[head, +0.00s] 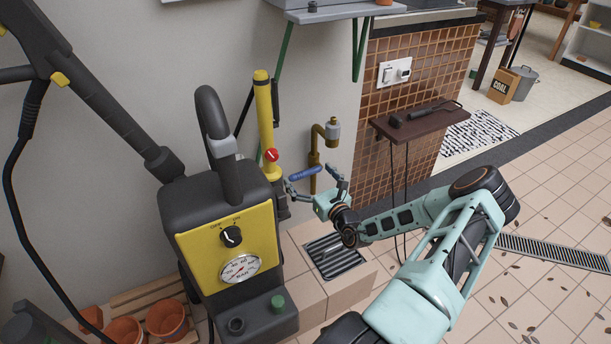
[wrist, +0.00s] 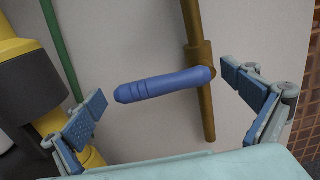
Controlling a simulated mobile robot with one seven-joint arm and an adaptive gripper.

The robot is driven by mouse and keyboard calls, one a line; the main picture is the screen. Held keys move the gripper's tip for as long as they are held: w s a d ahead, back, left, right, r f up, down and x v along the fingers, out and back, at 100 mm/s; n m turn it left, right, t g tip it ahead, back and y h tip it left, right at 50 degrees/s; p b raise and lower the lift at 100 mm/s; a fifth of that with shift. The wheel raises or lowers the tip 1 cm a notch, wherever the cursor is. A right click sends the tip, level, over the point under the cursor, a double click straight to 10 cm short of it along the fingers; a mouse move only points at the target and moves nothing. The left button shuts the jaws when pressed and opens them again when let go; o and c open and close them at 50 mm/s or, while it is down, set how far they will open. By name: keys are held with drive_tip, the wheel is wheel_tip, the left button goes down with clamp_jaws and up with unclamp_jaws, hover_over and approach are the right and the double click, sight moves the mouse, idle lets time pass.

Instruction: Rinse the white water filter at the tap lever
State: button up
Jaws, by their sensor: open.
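The blue tap lever (head: 304,173) sits on a brass pipe (head: 314,160) on the wall. It also shows in the wrist view (wrist: 165,85), lying nearly level and tilted up to the right. My gripper (head: 312,184) is open in front of the lever. In the wrist view the lever lies between the two spread fingers, with a visible gap on each side. A pale grey-white cylinder (head: 333,130) sits at the end of the brass spout; it may be the water filter. The wrist view does not show it.
A yellow and black pressure washer (head: 228,245) stands close left of my gripper, with a yellow post (head: 264,125) behind. A drain grate (head: 335,257) lies below. A brown shelf (head: 420,120) with a black tool is to the right.

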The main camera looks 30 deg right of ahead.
drive_tip(key=shift+w, duration=0.65)
